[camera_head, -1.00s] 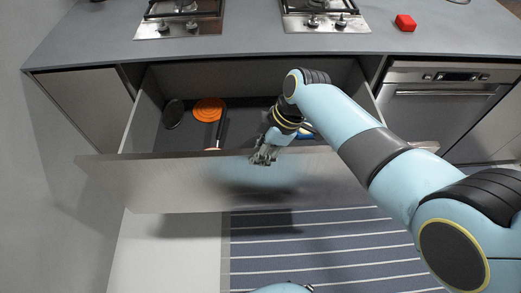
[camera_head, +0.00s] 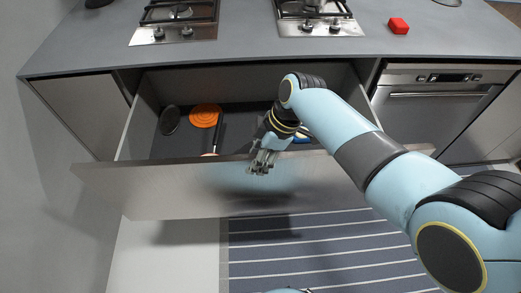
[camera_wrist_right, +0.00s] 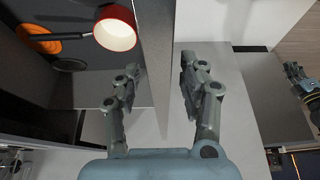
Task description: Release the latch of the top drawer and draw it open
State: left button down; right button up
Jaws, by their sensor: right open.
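The top drawer stands pulled well out from under the counter. Its front panel (camera_head: 160,192) shows in the head view, and the panel's edge (camera_wrist_right: 157,60) shows in the right wrist view. My right gripper (camera_head: 260,165) is open at the top edge of this panel. In the wrist view its fingers (camera_wrist_right: 158,85) stand on either side of the panel, with a gap on the outer side. I cannot make out a latch. At the right of the wrist view is part of another gripper (camera_wrist_right: 300,82), likely my left; its jaws are unclear.
The drawer holds an orange disc (camera_head: 205,115), a dark round item (camera_head: 170,120) and a red-rimmed pan (camera_wrist_right: 116,28). Two hobs (camera_head: 174,20) and a red block (camera_head: 398,26) are on the counter (camera_head: 240,42). A striped runner (camera_head: 310,245) lies below. An oven (camera_head: 430,100) is at right.

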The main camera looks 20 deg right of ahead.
pick_arm(q)
jog(key=shift+w, duration=0.15)
pick_arm(e)
jog(key=v, duration=1.2)
jog(key=shift+f, duration=0.1)
jog(key=s+d+r+m+t+h, duration=0.1)
jog(key=s+d+r+m+h, duration=0.15)
jog(key=s+m, duration=0.35)
jog(key=s+d+r+m+t+h, duration=0.1)
jog(key=s+d+r+m, duration=0.25)
jog(key=s, duration=0.35)
jog(key=s+d+r+m+t+h, duration=0.1)
jog(key=s+d+r+m+h, duration=0.2)
jog(key=s, duration=0.4)
jog(key=s+d+f+m+g+y+b, duration=0.2)
jog(key=f+b, duration=0.9)
jog(key=f, duration=2.8)
pick_arm(q)
notch_tip(320, 180, down, 18)
jog(key=s+b, duration=0.1)
jog(key=b, duration=0.6)
pick_arm(e)
jog(key=s+d+f+g, duration=0.1)
jog(key=s+d+f, duration=0.1)
jog(key=s+f, duration=1.6)
notch_tip(320, 180, down, 4)
jog(key=shift+s+d, duration=0.2)
jog(key=shift+s, duration=0.05)
